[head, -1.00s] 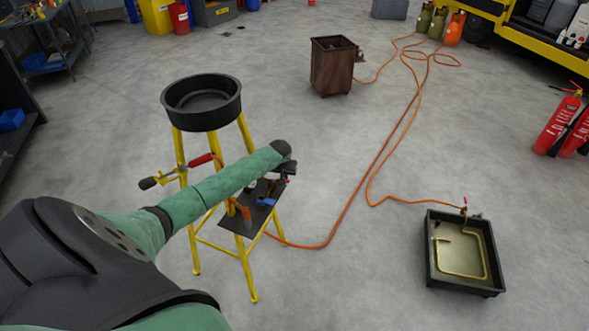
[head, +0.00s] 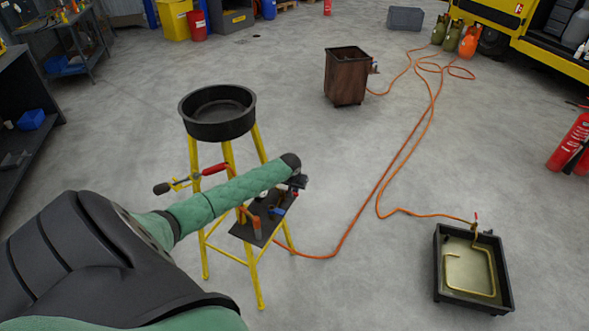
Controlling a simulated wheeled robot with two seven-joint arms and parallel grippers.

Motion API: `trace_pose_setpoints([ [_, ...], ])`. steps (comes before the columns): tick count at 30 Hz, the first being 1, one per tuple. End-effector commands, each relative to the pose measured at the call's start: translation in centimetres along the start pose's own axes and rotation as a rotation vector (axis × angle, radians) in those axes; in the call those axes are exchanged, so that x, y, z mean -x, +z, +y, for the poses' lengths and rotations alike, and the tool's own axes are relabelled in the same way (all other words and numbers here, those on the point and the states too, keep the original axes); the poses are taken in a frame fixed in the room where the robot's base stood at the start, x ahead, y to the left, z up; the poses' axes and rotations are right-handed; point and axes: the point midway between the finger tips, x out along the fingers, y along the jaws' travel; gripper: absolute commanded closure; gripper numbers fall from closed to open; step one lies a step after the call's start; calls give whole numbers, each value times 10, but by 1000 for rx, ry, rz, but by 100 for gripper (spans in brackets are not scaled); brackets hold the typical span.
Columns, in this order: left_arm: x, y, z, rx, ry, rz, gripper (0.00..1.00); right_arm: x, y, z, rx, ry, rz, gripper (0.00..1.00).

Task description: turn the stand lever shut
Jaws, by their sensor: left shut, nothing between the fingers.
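The stand (head: 204,240) has yellow legs, a round black pan (head: 218,128) on top and a small dark shelf (head: 246,234) low down. A red lever-like handle (head: 214,169) shows by the stand's legs, on a brass fitting (head: 181,184) with a black end to the left. My left gripper (head: 298,184) is small and dark at the end of the green-sleeved arm, over the right side of the shelf. It is shut and empty, apart from the red handle. My forearm hides part of the stand. My right gripper is out of view.
An orange hose (head: 345,228) runs from the stand across the floor to gas bottles (head: 468,41). A black tray (head: 440,275) with a brass pipe stands at right, a rusty bin (head: 345,82) behind. Red extinguishers (head: 570,142) stand at far right.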

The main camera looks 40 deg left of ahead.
Motion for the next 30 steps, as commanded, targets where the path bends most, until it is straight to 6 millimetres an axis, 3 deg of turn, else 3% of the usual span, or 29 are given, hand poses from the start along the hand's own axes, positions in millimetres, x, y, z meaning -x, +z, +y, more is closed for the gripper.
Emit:
trace_pose_setpoints([
  [30, -7, -22, -14, 4, -1, 0, 100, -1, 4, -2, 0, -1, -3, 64],
])
